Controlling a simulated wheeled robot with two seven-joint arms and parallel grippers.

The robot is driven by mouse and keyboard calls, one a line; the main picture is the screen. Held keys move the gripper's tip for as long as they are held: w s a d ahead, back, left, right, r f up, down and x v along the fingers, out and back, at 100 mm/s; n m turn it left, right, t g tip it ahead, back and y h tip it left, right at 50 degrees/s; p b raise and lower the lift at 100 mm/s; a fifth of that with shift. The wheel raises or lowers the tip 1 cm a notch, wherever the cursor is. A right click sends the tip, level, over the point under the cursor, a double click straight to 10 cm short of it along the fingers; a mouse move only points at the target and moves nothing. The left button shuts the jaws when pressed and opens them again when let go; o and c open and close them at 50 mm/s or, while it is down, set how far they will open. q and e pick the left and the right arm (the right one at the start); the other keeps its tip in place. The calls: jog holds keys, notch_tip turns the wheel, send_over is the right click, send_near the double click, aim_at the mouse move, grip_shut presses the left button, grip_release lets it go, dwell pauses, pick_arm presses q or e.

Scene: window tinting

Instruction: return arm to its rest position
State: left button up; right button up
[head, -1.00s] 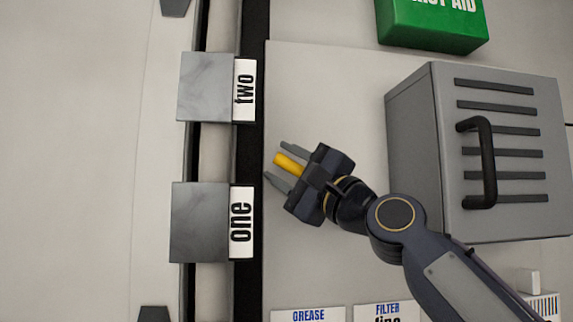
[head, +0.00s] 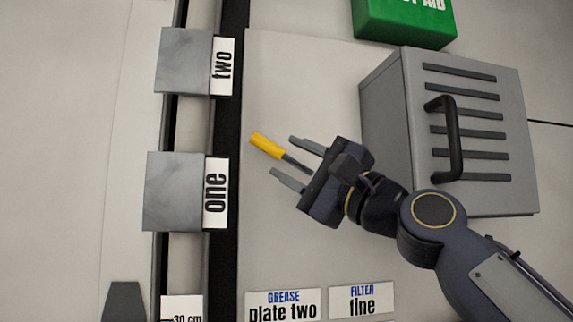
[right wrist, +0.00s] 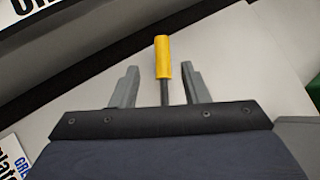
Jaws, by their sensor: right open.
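My right gripper (head: 282,157) is open, its two fingers apart, above the pale grey surface. A screwdriver-like tool with a yellow handle (head: 267,145) and thin dark shaft lies in front of it. The handle is beyond the fingertips, and the shaft runs back between the fingers without visible finger contact. The right wrist view shows the same yellow handle (right wrist: 162,57) past the open fingers (right wrist: 160,78), with the shaft between them. Whether the shaft's far end is under the gripper is hidden. My left gripper is not in view.
A grey box with a black handle (head: 450,140) stands right of the gripper, and a green first aid box (head: 405,18) is above it. Grey blocks labelled two (head: 184,62) and one (head: 174,192) are left. Labels "plate two" (head: 283,305) and "fine" (head: 361,300) lie below.

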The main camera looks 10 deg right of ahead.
jog(key=shift+f, duration=0.1)
dwell(0.3)
jog(key=s+d+f+n+g+h, duration=0.2)
jog(key=f+h, duration=0.1)
jog(key=f, duration=0.9)
jog(key=s+d+f+n+g+h, duration=0.2)
jog(key=f+n+h, duration=0.1)
jog(key=f, duration=0.8)
jog(key=s+d+f+n+g+h, duration=0.2)
jog(key=f+h, duration=0.1)
jog(key=f, duration=0.9)
jog(key=s+d+f+n+g, duration=0.1)
jog(key=s+f+g, duration=0.1)
jog(key=s+f, duration=0.3)
jog(key=s+d+f+n+g+h, duration=0.1)
jog(key=s+f, duration=0.5)
jog(key=f, duration=0.6)
jog(key=s+d+f+n+g+h, duration=0.1)
jog(key=s+d+f+n+g, duration=0.1)
jog(key=s+f, duration=0.3)
notch_tip(320, 180, down, 4)
jog(key=shift+s+f+g, duration=0.2)
jog(key=shift+s+g, duration=0.1)
jog(key=shift+g, duration=0.4)
jog(key=shift+c, duration=0.5)
